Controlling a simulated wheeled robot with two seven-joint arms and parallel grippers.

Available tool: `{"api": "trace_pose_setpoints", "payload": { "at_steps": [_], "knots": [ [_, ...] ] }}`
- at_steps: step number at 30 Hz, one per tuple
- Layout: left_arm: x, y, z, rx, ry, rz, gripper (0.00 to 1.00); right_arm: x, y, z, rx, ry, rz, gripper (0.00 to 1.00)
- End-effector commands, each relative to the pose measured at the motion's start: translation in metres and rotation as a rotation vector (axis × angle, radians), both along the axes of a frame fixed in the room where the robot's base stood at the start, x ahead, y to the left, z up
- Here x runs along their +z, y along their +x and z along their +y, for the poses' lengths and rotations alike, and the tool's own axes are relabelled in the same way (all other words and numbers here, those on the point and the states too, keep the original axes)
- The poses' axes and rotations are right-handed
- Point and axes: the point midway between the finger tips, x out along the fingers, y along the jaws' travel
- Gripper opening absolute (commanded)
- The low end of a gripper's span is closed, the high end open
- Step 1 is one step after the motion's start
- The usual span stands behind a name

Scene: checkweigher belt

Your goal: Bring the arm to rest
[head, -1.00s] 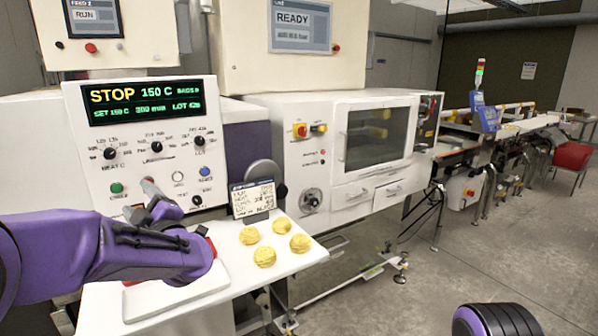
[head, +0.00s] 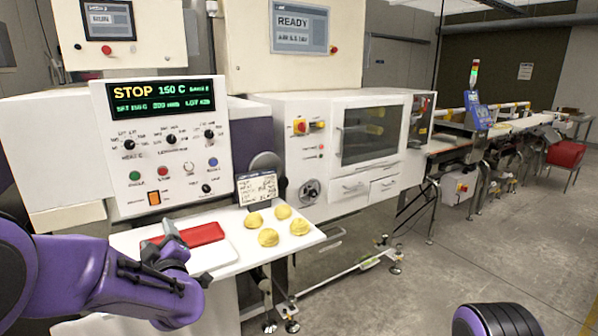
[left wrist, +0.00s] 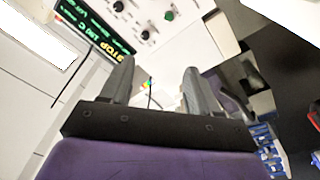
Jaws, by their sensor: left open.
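My left gripper (head: 172,238) is in the head view at lower left, at the end of my purple arm. It is in front of the control panel (head: 165,140) and overlaps the near left part of the white shelf. Its fingers are partly hidden by the wrist. In the left wrist view the gripper (left wrist: 160,78) has its two grey fingers wide apart with nothing between them. The panel reads STOP and 150 C, and an orange rocker switch (head: 154,198) shows at its lower edge. My right gripper is not in view.
The white shelf (head: 222,260) holds a red pad (head: 184,236), several yellow round pieces (head: 268,237) and a small printed card (head: 257,190). A white machine with a window (head: 372,132) stands to the right. Open floor (head: 420,270) lies at lower right.

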Motion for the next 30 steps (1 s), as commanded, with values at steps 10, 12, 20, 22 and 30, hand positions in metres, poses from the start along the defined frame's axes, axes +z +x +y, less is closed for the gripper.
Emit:
{"api": "trace_pose_setpoints", "payload": {
  "at_steps": [10,12,20,22,30],
  "knots": [
    [-0.174,-0.060,-0.008,-0.152,0.015,0.425,0.61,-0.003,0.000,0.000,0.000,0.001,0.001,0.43],
    [-0.226,-0.092,-0.010,-0.192,0.007,0.564,0.61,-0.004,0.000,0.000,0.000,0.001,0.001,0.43],
    [-0.379,-0.271,-0.015,-0.312,-0.062,1.106,0.61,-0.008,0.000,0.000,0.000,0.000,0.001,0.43],
    [-0.402,-0.320,-0.015,-0.325,-0.081,1.229,0.61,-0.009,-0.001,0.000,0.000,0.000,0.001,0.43],
    [-0.436,-0.408,-0.011,-0.312,-0.121,1.434,0.61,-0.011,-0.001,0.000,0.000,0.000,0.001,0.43]
  ]
}}
